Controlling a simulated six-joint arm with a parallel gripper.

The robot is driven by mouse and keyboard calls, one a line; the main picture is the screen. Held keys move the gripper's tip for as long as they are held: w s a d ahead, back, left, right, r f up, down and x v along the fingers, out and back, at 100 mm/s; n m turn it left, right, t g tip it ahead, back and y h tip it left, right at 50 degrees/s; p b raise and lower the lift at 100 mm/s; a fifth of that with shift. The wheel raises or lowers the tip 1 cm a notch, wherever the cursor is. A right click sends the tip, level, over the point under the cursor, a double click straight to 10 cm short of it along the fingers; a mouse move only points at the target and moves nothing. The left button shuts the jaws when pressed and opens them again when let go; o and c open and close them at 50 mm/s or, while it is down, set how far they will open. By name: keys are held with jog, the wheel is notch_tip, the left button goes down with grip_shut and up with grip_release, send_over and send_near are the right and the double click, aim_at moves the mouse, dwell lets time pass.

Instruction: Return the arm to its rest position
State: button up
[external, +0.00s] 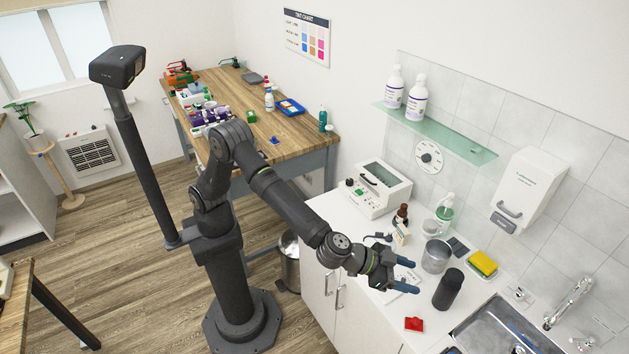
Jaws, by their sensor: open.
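My arm rises from its floor base and stretches to the right over the white counter (345,214). My gripper (411,275) is open, with blue fingertips apart above the counter. I see nothing between the fingers. A grey metal beaker (436,256) stands just right of the gripper, and a black cylinder (448,289) stands right of the lower fingertip. Whether either touches the fingers cannot be told. A white sheet or card (408,281) lies partly hidden under the gripper.
A red item (414,324) lies at the counter's front. A small box (401,234), a brown bottle (402,215) and a white device (378,188) stand behind the gripper. A sink (505,330) is at right. A cluttered wooden table (232,88) stands behind my arm. Open floor lies left.

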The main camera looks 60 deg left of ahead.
jog(key=w+a+n+t+y, duration=0.1)
jog(key=w+a+n+y, duration=0.1)
jog(key=w+a, duration=0.6)
jog(key=shift+w+a+n+y, duration=0.25)
jog(key=shift+w+n+y, duration=0.05)
jog(key=shift+w, duration=0.65)
jog(key=shift+f+t, duration=0.1)
jog(key=shift+t, duration=0.2)
jog(key=s+d+m+g+h, duration=0.2)
jog(key=s+d+m+h, duration=0.2)
jog(key=s+d, duration=0.8)
jog(key=shift+s+d+f+g, duration=0.25)
jog(key=shift+s+f+g, duration=0.15)
jog(key=shift+s, duration=1.65)
